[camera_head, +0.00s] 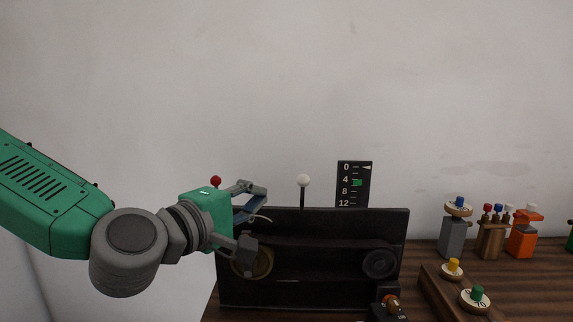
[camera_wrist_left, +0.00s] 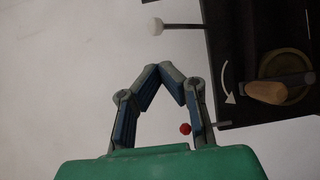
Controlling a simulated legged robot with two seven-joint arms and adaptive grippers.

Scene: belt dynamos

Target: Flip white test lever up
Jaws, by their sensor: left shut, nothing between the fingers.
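The white test lever (camera_head: 303,181) has a white ball on a thin dark rod, which stands upright above the top edge of the black panel (camera_head: 312,222). In the left wrist view its white ball (camera_wrist_left: 156,26) lies beyond my fingertips, with the rod running right to the panel. My left gripper (camera_head: 255,212) is shut and empty, left of the lever and in front of the panel's left part. In the left wrist view the gripper (camera_wrist_left: 161,70) has its fingertips together, apart from the white ball. My right gripper is not in view.
A red-knobbed lever (camera_head: 215,181) stands close behind my left gripper. A scale plate (camera_head: 354,184) rises right of the white lever. The panel carries a belt and a right pulley (camera_head: 380,263). Coloured parts, including a grey post (camera_head: 453,236), stand at the right on the wooden table (camera_head: 425,249).

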